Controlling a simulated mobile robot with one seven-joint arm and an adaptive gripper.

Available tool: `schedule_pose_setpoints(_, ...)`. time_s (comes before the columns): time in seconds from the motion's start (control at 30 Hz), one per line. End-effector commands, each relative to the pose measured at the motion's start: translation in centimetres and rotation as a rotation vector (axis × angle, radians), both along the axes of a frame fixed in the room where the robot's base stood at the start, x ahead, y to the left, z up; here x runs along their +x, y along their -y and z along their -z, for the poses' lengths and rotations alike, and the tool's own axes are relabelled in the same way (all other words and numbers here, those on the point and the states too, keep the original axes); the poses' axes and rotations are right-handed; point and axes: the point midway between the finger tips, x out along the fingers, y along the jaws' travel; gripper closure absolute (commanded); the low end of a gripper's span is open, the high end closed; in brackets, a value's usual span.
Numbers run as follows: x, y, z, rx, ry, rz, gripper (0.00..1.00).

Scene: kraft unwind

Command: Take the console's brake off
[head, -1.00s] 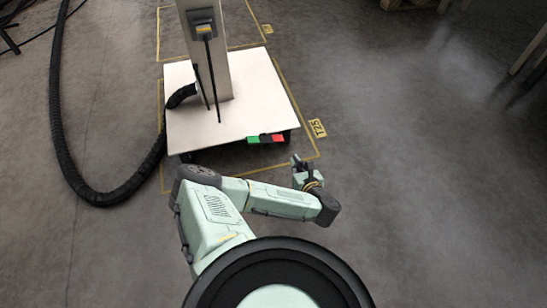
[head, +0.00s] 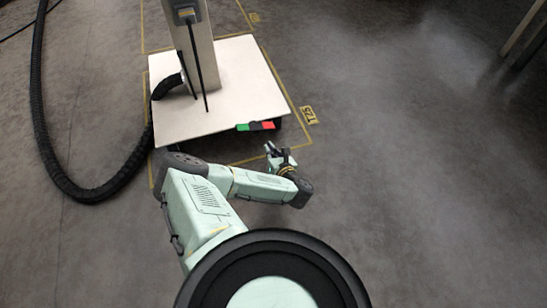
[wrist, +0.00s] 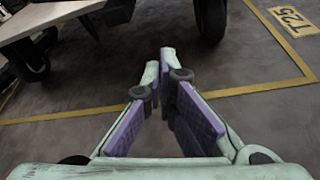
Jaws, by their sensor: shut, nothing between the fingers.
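The console (head: 235,80) is a pale square base with an upright post (head: 198,50), seen in the head view at the upper left. A pedal bar with a green end (head: 242,127) and a red end (head: 267,125) sits on its front edge, likely the brake. My gripper (head: 272,149) is just in front of and below the red end, apart from it. In the wrist view my gripper (wrist: 165,60) is shut and empty, its fingertips pointing towards the dark underside and casters (wrist: 211,18) of the console. The pedal is not clearly visible in the wrist view.
A thick black hose (head: 45,150) runs from the post and curves across the floor at left. Yellow floor lines and a T25 label (head: 308,115) surround the base. Wooden legs (head: 530,40) stand at the far upper right.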

Motion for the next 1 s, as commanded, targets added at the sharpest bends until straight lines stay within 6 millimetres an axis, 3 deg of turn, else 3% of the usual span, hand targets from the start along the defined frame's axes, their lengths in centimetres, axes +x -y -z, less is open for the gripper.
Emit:
schedule_pose_setpoints(0.13,2.9,-1.2,1.5,0.002,0.003,0.0,1.0)
schedule_pose_setpoints(0.2,3.7,-1.3,1.0,-0.002,0.002,0.002,1.0)
schedule_pose_setpoints(0.3,3.6,-0.8,-0.8,-0.003,0.001,0.003,1.0)
schedule_pose_setpoints(0.5,3.7,-0.5,-2.4,-0.003,0.0,0.001,1.0)
schedule_pose_setpoints(1.0,3.8,-0.4,-2.6,-0.005,0.001,0.0,1.0)
